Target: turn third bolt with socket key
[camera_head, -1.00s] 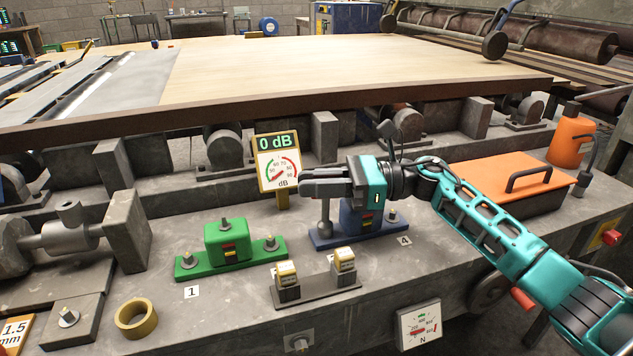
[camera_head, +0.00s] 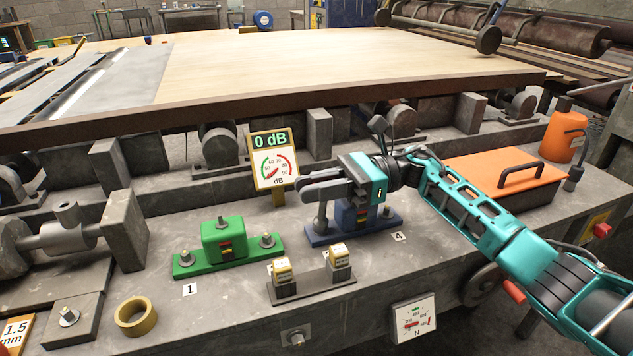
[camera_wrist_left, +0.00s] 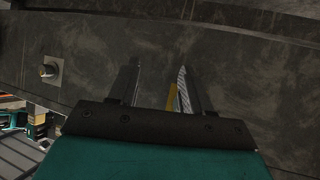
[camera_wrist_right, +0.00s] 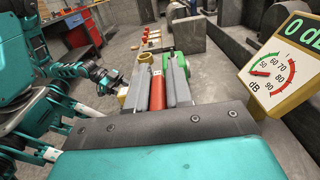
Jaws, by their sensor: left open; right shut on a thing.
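My right gripper (camera_head: 312,187) is shut on the socket key, whose red handle (camera_wrist_right: 157,90) shows between the fingers in the right wrist view. In the head view the key's grey shaft (camera_head: 320,217) stands about upright over the left end of the blue base (camera_head: 317,240), at the third bolt. The key's socket hides that bolt, so I cannot tell how far it is seated. The fourth bolt (camera_head: 388,212) stands at the base's right end. The green block (camera_head: 222,240) has bolts at both ends of its base. My left gripper (camera_wrist_left: 157,75) is open over a dark surface.
A dB meter (camera_head: 275,160) reading 0 dB stands just behind my right gripper. Two small counters on a dark stand (camera_head: 313,287) are in front. A brass ring (camera_head: 136,317) lies at left, an orange-lidded box (camera_head: 505,180) at right. An N gauge (camera_head: 414,319) is on the bench front.

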